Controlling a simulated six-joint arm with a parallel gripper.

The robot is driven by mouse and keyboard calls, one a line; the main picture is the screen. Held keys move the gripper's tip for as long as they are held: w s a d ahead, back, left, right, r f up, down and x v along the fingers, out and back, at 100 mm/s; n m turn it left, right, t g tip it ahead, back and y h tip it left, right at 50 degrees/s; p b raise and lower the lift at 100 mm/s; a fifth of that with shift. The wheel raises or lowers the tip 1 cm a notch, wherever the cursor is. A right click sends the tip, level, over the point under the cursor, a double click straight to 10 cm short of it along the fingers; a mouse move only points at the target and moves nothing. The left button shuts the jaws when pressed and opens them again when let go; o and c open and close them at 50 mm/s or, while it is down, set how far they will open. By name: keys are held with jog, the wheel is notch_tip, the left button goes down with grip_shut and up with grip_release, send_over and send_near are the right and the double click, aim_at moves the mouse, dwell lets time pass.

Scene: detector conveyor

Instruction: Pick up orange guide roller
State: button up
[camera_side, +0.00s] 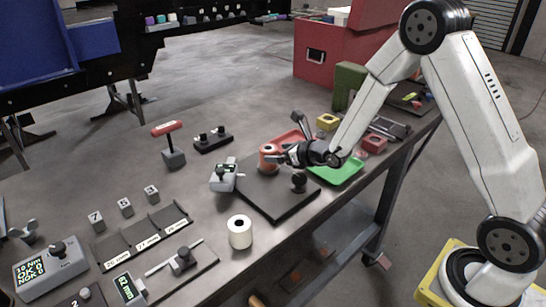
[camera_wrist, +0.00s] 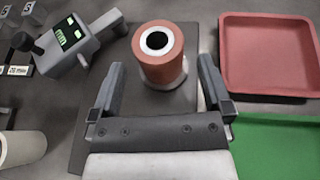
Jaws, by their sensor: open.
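The orange guide roller (camera_wrist: 160,62) stands upright on a dark plate, its dark bore facing up in the wrist view. In the side view the roller (camera_side: 267,158) is on the dark plate (camera_side: 262,196), just left of my gripper (camera_side: 284,157). In the wrist view my gripper (camera_wrist: 160,92) has its two fingers apart. The roller lies between and slightly beyond the fingertips. I cannot tell whether either finger touches it.
A red tray (camera_wrist: 268,55) and a green tray (camera_wrist: 275,145) lie right of the plate. A grey gauge with a green display (camera_wrist: 78,42) stands to the left. A white roller (camera_side: 239,232) stands at the front of the table.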

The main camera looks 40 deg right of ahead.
aim_at(265, 147)
jog(key=shift+x, duration=2.25)
jog(key=shift+r, duration=0.1)
grip_shut()
jog(key=shift+r, duration=0.1)
jog(key=shift+r, duration=0.75)
jog(key=s+r, duration=1.1)
jog(key=s, duration=0.3)
jog(key=shift+a, duration=0.35)
